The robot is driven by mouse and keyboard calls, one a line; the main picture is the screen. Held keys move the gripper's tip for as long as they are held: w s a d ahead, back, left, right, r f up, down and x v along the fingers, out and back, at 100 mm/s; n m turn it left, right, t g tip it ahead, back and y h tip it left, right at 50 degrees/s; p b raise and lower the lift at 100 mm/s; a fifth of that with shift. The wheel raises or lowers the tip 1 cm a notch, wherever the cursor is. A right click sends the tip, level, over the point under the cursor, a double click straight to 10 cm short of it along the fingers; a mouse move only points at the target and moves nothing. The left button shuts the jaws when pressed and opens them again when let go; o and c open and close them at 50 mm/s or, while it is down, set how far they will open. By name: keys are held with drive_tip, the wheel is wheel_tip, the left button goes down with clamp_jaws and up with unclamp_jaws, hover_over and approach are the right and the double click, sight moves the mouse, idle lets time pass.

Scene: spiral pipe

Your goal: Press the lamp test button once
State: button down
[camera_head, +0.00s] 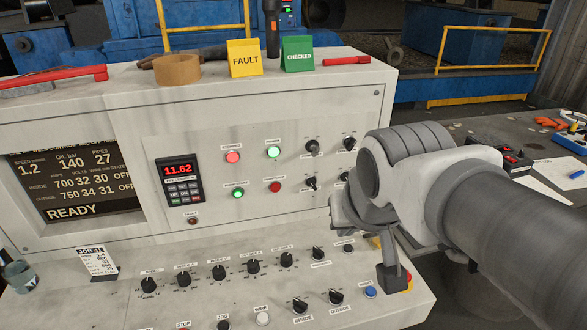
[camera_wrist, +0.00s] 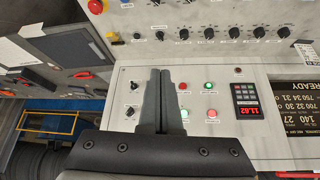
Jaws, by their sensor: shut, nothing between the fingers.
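A blue button (camera_head: 370,291) with a small label sits near the right end of the sloped control panel (camera_head: 390,312). A white button (camera_head: 263,319) sits in the front row. The labels are too small to read, so I cannot tell which is the lamp test button. My gripper (camera_head: 394,288) is shut and empty, pointing down over the panel's right end, just right of the blue button in the picture. Its fingers partly hide a red emergency stop (camera_head: 407,282). Whether they touch the panel is unclear. In the wrist view, the shut fingers (camera_wrist: 160,71) cover part of the upright panel.
Several black knobs (camera_head: 253,267) line the sloped panel. Red and green lamps (camera_head: 273,152) are on the upright face. A yellow FAULT card (camera_head: 245,58), a green CHECKED card (camera_head: 298,54) and a tape roll (camera_head: 177,69) stand on top. A side table (camera_head: 540,150) is at right.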

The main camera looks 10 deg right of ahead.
drive_tip(key=w+d+m+t+h, duration=0.1)
drive_tip(key=w+d+m, duration=0.25)
drive_tip(key=w, duration=0.45)
drive_tip(key=m+t+y+b, duration=0.1)
drive_tip(key=m+t+y, duration=0.1)
drive_tip(key=y, duration=0.1)
hover_over(348, 248)
wheel_tip(348, 248, down, 18)
drive_tip(key=r, duration=0.1)
drive_tip(key=shift+s+f, duration=0.45)
drive_tip(key=shift+f, duration=0.1)
drive_tip(key=shift+d, duration=0.1)
wheel_tip(348, 248, down, 8)
drive_tip(key=b, duration=0.9)
drive_tip(key=shift+f, duration=0.4)
